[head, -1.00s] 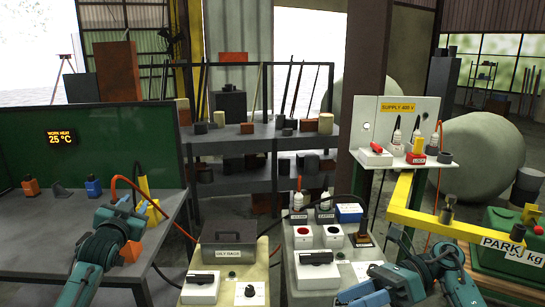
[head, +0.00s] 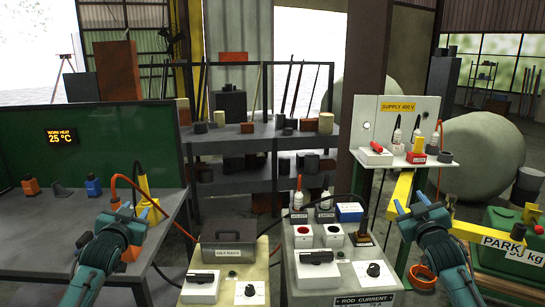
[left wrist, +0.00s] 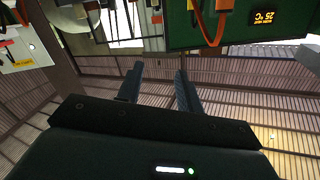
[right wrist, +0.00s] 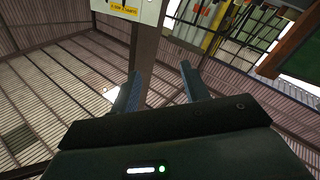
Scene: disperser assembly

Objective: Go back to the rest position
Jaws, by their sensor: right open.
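My left gripper (head: 127,208) is at the left in the head view, held up in front of the grey workbench. In the left wrist view its two fingers (left wrist: 157,85) stand apart with nothing between them. My right gripper (head: 409,203) is at the right in the head view, raised below the supply panel and in front of the yellow beam. In the right wrist view its fingers (right wrist: 160,85) are spread and empty.
A grey workbench (head: 50,240) with a green back panel (head: 120,150) lies at the left. Low consoles with a rod current panel (head: 363,301) stand in the middle. The supply panel (head: 390,112), a yellow beam (head: 465,232) and a green box (head: 490,275) are at the right.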

